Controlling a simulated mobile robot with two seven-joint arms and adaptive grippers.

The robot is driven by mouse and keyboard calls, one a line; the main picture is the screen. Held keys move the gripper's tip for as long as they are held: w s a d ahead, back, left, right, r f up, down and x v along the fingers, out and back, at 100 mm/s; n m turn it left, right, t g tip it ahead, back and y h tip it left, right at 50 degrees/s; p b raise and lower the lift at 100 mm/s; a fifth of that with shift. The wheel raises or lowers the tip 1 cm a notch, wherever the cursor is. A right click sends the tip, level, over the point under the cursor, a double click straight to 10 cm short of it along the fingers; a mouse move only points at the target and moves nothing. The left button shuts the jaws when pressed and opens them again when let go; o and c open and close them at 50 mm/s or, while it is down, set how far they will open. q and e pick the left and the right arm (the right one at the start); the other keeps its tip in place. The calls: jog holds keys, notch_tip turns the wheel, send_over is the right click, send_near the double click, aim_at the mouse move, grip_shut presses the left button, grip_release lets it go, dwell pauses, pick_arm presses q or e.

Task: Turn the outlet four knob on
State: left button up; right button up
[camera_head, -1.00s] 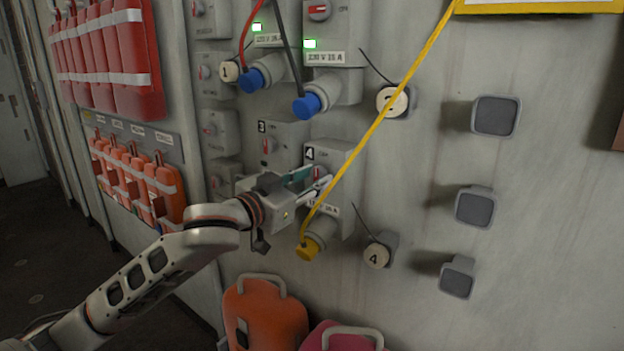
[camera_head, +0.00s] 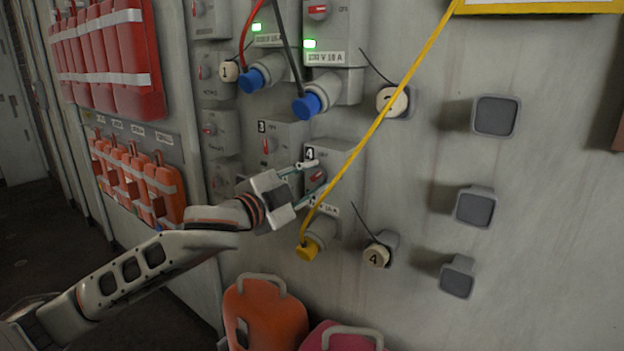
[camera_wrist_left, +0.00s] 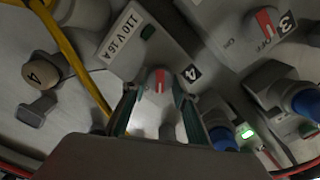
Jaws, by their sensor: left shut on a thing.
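The outlet four box (camera_head: 345,160) is on the wall beside its label 4, with a yellow plug (camera_head: 312,243) below it. Its knob (camera_head: 317,177) has a red mark that lies nearly level in the head view. The knob also shows in the left wrist view (camera_wrist_left: 158,82). My left gripper (camera_head: 308,181) is shut on the knob, one finger above and one below it. The small lamp (camera_wrist_left: 147,32) on the outlet four box looks dark in the left wrist view. My right gripper is not in view.
A yellow cable (camera_head: 385,112) runs from the yellow plug up past the right of the gripper. The outlet three box (camera_head: 285,135) is close on the left. Two blue plugs (camera_head: 308,104) and lit green lamps (camera_head: 310,44) are above.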

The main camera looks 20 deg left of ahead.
pick_arm(q)
jog(key=m, duration=0.4)
jog(key=shift+m, duration=2.3)
jog(key=o, duration=1.1)
jog(key=v, duration=1.2)
